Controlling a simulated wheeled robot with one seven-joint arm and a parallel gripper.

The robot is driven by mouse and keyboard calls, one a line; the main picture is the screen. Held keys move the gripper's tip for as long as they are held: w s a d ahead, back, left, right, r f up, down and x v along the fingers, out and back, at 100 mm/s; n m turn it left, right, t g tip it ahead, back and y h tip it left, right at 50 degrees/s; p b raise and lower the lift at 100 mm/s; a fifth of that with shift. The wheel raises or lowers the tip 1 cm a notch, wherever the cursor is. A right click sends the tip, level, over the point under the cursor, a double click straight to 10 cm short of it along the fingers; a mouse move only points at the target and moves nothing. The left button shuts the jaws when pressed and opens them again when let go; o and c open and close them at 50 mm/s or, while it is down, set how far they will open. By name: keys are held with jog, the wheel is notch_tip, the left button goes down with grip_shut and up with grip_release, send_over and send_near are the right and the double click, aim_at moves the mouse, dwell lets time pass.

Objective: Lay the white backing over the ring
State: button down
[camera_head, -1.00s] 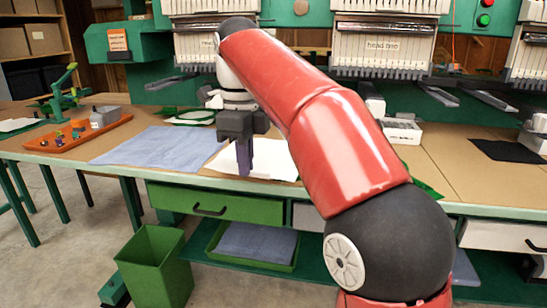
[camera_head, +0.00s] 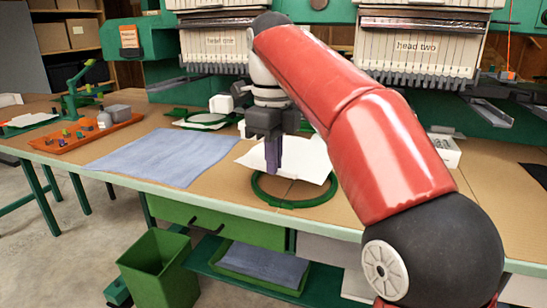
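The white backing (camera_head: 306,164) is a pale sheet at the middle of the table, behind and around my fingertips. My gripper (camera_head: 274,168) points down at its front edge, with its dark fingers close together; they look shut on the sheet. The green ring (camera_head: 292,204) lies on the table just in front of and below the backing. The ring's near arc is bare, and its far part is hidden by the sheet. How high the sheet is above the ring is hard to tell. My red arm hides the area to the right.
A blue cloth (camera_head: 158,156) lies to the left. An orange tray (camera_head: 88,138) with small parts is farther left. Another green hoop (camera_head: 200,121) with a light sheet lies behind. Embroidery heads (camera_head: 417,50) stand above the back. A green bin (camera_head: 155,270) stands on the floor.

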aim_at(276, 198)
jog(key=shift+w+d, duration=0.25)
jog(key=shift+f, duration=0.85)
jog(key=shift+f+b, duration=1.15)
jog(key=shift+f, duration=0.75)
jog(key=shift+p, duration=0.3)
jog(key=c, duration=1.5)
grip_release()
jog(key=shift+c, duration=0.2)
